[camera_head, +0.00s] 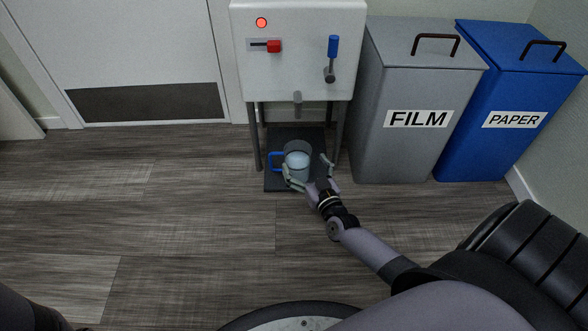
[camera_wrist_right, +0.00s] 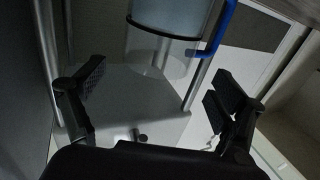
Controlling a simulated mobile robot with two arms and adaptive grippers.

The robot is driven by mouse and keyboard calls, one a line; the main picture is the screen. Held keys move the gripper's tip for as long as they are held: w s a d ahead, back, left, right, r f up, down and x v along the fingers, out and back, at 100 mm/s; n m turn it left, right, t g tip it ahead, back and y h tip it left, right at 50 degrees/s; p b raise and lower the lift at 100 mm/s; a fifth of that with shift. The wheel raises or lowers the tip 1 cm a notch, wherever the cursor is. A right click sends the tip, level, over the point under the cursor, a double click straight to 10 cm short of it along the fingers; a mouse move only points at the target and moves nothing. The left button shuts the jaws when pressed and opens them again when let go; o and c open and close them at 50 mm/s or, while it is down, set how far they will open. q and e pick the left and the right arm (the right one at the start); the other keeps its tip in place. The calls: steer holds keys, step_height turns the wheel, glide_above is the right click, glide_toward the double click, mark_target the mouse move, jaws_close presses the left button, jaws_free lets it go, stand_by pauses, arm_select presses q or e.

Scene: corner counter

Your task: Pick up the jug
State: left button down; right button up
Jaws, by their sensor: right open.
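The jug (camera_head: 297,158) is clear with a grey tint, holds something pale blue, and has a blue handle on its left side in the head view. It stands upright on a dark base plate (camera_head: 284,186) below the dispenser. In the wrist view the jug (camera_wrist_right: 172,48) shows at the top, cut off by the edge, with its blue handle at right. My right gripper (camera_head: 306,169) is open, with one finger on each side of the jug's near side. In the wrist view its fingers (camera_wrist_right: 155,88) are wide apart with nothing gripped. Whether they touch the jug is unclear.
The white dispenser (camera_head: 298,77) with a red slider, blue lever and spout stands on grey legs flanking the jug. A grey FILM bin (camera_head: 415,88) and a blue PAPER bin (camera_head: 500,110) stand at right. The floor at left is clear.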

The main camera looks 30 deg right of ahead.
mark_target(299, 152)
steer(key=w+b, duration=0.1)
steer(key=w, duration=0.1)
steer(key=w+d+b, duration=0.1)
steer(key=w+b, duration=0.1)
steer(key=shift+w+b, duration=0.35)
steer(key=shift+w, duration=0.1)
steer(key=shift+d+r, duration=0.1)
steer(key=shift+c, duration=0.5)
steer(key=c, duration=1.9)
steer(key=shift+r, duration=0.1)
steer(key=shift+c, duration=0.3)
steer(key=shift+r, duration=0.1)
